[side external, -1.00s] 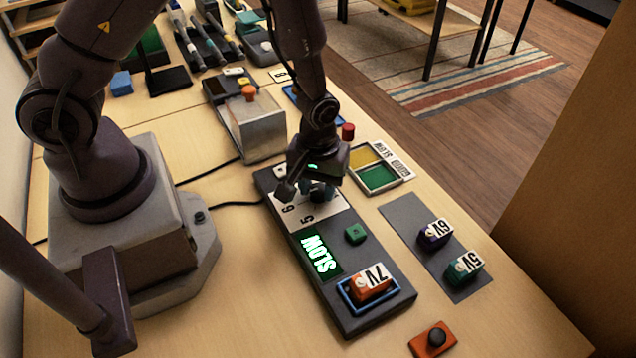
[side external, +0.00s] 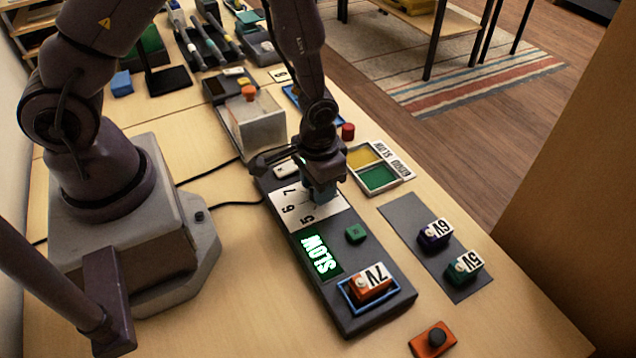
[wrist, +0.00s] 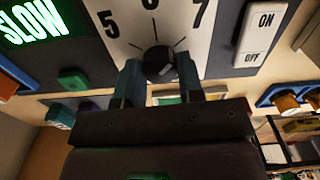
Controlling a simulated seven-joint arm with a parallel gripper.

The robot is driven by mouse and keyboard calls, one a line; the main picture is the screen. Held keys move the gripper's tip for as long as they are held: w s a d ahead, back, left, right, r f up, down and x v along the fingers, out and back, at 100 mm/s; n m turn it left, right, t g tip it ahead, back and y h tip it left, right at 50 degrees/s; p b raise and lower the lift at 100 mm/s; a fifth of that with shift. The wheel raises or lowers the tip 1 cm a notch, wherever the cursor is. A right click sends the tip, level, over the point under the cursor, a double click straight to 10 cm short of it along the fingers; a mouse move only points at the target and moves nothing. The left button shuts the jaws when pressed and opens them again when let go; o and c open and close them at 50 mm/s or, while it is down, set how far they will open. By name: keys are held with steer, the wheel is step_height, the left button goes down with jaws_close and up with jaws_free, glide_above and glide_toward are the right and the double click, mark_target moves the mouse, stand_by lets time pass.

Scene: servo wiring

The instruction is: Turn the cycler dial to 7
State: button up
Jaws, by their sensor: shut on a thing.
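The cycler (side external: 325,278) is a dark panel with a white dial plate (wrist: 115,32) marked 5, 6 and 7. The black round dial (wrist: 158,60) sits at the lower middle of that plate in the wrist view. My gripper (wrist: 160,77) has one blue-grey finger on each side of the dial and is shut on it. Which number the dial points to is unclear. In the side view my gripper (side external: 320,192) comes down over the plate and hides the dial.
A green SLOW display (side external: 316,254), a green button (side external: 355,233) and an orange 7V block (side external: 371,284) in a blue frame are on the cycler. An ON/OFF switch (wrist: 259,33) is beside the plate. The 6V (side external: 434,234) and 5V (side external: 464,267) blocks stand on a grey mat to the right.

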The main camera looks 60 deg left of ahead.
steer(key=shift+m, duration=0.6)
steer(key=o, duration=0.9)
step_height(320, 180, up, 13)
steer(key=shift+s, duration=0.1)
stand_by(0.3)
